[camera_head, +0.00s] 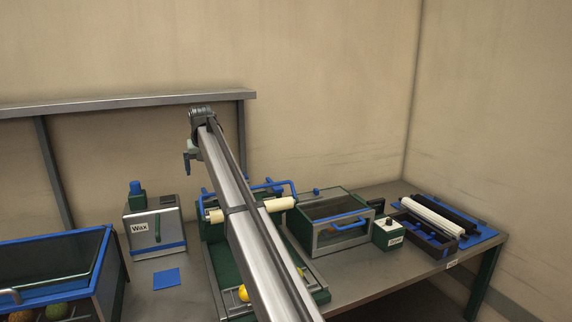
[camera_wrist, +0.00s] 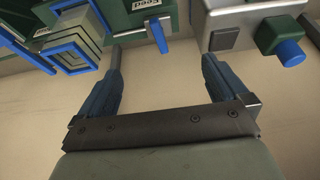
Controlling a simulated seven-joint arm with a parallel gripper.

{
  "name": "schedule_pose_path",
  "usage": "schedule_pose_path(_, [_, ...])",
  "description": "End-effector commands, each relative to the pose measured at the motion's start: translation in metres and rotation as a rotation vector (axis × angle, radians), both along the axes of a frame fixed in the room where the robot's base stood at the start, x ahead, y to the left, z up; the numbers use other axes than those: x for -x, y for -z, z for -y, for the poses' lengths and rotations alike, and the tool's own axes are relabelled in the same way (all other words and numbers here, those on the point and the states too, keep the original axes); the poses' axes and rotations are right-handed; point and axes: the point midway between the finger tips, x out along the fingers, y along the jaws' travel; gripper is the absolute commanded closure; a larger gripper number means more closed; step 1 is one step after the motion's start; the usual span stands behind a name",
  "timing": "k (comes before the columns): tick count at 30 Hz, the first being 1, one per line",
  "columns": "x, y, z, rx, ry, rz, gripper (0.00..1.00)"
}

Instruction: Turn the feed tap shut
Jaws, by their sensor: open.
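In the wrist view, a green unit with a "Feed" label (camera_wrist: 146,5) shows at the top. In the head view my gripper (camera_head: 188,160) hangs above the bench near the back wall; my arm hides much of the feed unit there.
The Wax box (camera_head: 155,227) with its blue-capped green knob (camera_head: 136,188) stands left of my arm. A blue-framed bin (camera_head: 50,255) with fruit is at far left. A clear-lidded box (camera_head: 335,222) and a roller tray (camera_head: 432,222) are at right. A shelf (camera_head: 120,103) runs behind.

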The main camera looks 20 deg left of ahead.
Motion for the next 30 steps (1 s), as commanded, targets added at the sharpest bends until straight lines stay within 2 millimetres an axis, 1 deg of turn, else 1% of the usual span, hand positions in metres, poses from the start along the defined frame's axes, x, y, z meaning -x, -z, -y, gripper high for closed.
schedule_pose_path(1, [0.003, -0.008, 0.002, -0.001, 0.000, 0.001, 0.00])
schedule_pose_path(4, [0.007, -0.023, 0.007, 0.000, 0.000, 0.000, 0.00])
schedule_pose_path(6, [-0.003, -0.019, 0.017, 0.001, 0.003, 0.009, 0.00])
schedule_pose_path(12, [-0.026, -0.014, 0.039, 0.000, 0.003, 0.040, 0.00])
schedule_pose_path(30, [-0.090, -0.001, 0.109, 0.006, 0.005, 0.129, 0.00])
